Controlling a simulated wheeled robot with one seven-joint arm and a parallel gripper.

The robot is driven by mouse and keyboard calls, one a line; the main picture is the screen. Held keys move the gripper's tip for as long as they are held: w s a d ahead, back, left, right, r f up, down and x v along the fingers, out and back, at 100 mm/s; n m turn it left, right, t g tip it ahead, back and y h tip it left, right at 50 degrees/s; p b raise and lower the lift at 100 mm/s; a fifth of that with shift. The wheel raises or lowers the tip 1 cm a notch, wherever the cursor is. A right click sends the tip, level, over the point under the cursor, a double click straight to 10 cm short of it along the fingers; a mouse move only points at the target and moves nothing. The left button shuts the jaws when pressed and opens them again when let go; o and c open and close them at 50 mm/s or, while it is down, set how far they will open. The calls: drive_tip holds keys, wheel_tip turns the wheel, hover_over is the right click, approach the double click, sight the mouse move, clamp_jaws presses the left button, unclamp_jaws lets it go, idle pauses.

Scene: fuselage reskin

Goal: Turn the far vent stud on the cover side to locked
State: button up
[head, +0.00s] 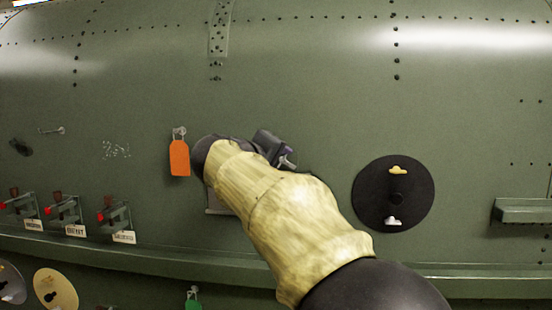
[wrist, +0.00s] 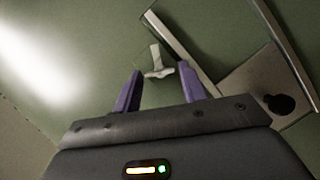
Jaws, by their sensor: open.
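A pale grey wing-shaped stud (wrist: 156,59) stands on the green skin in the wrist view, beside a metal-edged panel. My gripper (wrist: 160,76) is open, its purple fingers on either side of the stud's near end in the picture. I cannot tell whether they touch it. In the head view my gripper (head: 274,149) is turned toward the skin, and my arm hides the stud and most of the panel (head: 214,211). The stud's lock marking cannot be read.
A dark knob (wrist: 279,104) sits on the panel's plate. A black disc (head: 366,196) with a yellow stud (head: 397,170) and a white stud (head: 392,221) is at right. An orange tag (head: 179,158) hangs left of my wrist. Several red-tipped latches (head: 62,210) are at far left.

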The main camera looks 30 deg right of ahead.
drive_tip(key=c, duration=0.7)
drive_tip(key=shift+a, duration=0.15)
drive_tip(key=shift+m+y+b, duration=0.6)
drive_tip(key=shift+m+b, duration=0.4)
drive_tip(key=shift+b, duration=0.25)
drive_tip(key=shift+s+d+r+m+t+y+b, duration=0.1)
drive_tip(key=shift+d+m+t+y+b, duration=0.1)
drive_tip(key=shift+m+y+b, duration=0.3)
drive_tip(key=shift+d+m+t+y+b, duration=0.1)
drive_tip(key=shift+m+t+y+b, duration=0.15)
drive_tip(key=shift+m+b, duration=0.35)
drive_tip(key=m+y+b, duration=0.1)
drive_tip(key=m, duration=0.1)
drive_tip(key=m+t+y+b, duration=0.1)
drive_tip(key=m, duration=0.1)
drive_tip(key=shift+s+d+r+y, duration=0.1)
drive_tip(key=shift+s+d+y, duration=0.05)
drive_tip(key=shift+y, duration=0.2)
